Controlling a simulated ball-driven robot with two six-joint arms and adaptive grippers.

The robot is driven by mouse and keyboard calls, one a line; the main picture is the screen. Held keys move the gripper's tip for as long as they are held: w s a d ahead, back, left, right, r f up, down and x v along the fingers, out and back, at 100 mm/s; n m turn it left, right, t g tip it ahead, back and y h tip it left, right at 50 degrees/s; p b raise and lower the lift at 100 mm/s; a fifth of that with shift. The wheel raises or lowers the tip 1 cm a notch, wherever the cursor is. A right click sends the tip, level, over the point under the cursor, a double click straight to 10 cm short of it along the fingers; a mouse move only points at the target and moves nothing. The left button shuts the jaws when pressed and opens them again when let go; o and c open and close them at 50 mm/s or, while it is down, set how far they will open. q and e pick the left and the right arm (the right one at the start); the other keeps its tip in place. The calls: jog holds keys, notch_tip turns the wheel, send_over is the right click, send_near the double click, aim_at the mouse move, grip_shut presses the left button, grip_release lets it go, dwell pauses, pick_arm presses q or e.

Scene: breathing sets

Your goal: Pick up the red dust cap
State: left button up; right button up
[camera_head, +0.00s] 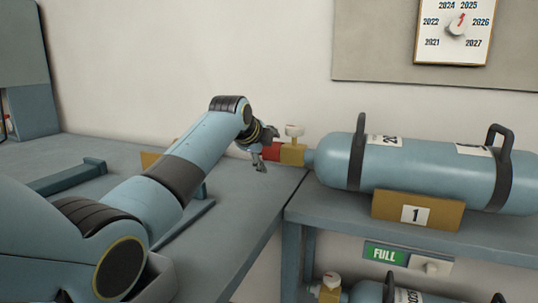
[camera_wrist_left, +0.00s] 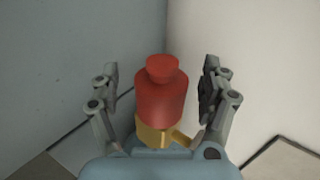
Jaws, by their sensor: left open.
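The red dust cap (camera_head: 271,151) sits on the brass valve (camera_head: 293,154) at the left end of the blue cylinder (camera_head: 340,160) marked 1. In the left wrist view the red cap (camera_wrist_left: 161,98) stands between the fingers, with the brass fitting (camera_wrist_left: 160,134) below it. My left gripper (camera_head: 262,159) is at the cap, partly in front of it in the head view. In the left wrist view my left gripper (camera_wrist_left: 160,84) is open, with a finger on each side and gaps to the cap. My right gripper is not seen.
The cylinder lies on a grey-blue bench (camera_head: 300,207) with a number 1 plate (camera_head: 417,212) in front. A second cylinder (camera_head: 370,292) lies below, near a green FULL label (camera_head: 384,253). A year dial (camera_head: 456,29) hangs on the wall. The left bench top (camera_head: 240,205) has free room.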

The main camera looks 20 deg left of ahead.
pick_arm(q)
jog(key=shift+r, duration=0.1)
jog(key=c, duration=0.9)
